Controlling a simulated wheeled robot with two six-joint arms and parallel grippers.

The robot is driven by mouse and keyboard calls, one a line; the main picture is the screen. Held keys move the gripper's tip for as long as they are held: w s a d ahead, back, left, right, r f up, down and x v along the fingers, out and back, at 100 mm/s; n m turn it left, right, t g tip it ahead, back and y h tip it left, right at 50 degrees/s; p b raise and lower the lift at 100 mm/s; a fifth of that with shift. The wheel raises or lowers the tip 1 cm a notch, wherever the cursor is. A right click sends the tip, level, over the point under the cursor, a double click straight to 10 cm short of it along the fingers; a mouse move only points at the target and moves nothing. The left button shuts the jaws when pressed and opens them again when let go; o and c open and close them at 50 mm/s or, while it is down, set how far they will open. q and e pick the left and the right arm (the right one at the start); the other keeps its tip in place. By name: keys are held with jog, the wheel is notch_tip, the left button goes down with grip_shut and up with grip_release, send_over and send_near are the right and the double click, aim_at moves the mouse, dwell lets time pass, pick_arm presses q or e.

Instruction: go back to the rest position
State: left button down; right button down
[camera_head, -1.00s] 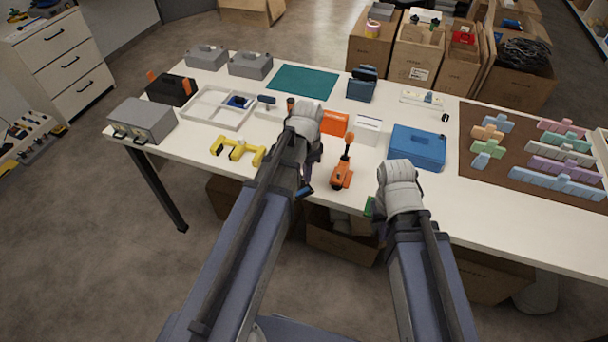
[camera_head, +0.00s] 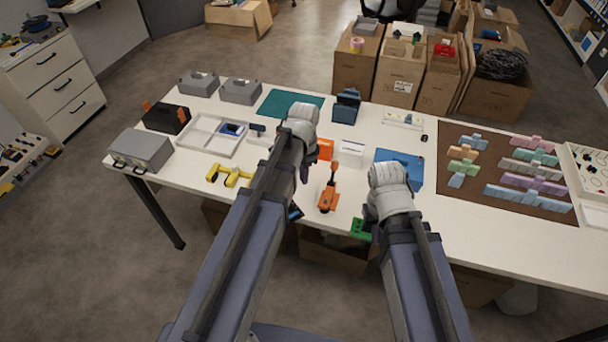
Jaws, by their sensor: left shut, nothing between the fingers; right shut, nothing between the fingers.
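My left gripper (camera_head: 304,172) is mostly hidden behind its white wrist and arm, over the front part of the white table (camera_head: 462,236). My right gripper (camera_head: 371,213) is also mostly hidden behind its wrist, near the table's front edge. Both are shut, and I see nothing held in either. An orange tool (camera_head: 328,196) stands on the table between the two arms. A green piece (camera_head: 360,229) shows at the front edge beside my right gripper. A small dark piece (camera_head: 295,212) shows beside my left arm.
A blue case (camera_head: 410,166) is behind my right wrist. A yellow piece (camera_head: 229,174) and a white tray (camera_head: 212,136) are left of my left arm. A brown mat (camera_head: 458,189) with pastel blocks is at the right. Open cartons (camera_head: 392,72) stand behind the table.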

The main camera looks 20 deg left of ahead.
pick_arm(q)
jog(key=s+d+n+y, duration=0.1)
jog(key=s+d+n, duration=0.4)
jog(key=s+d, duration=0.6)
jog(key=s, duration=0.3)
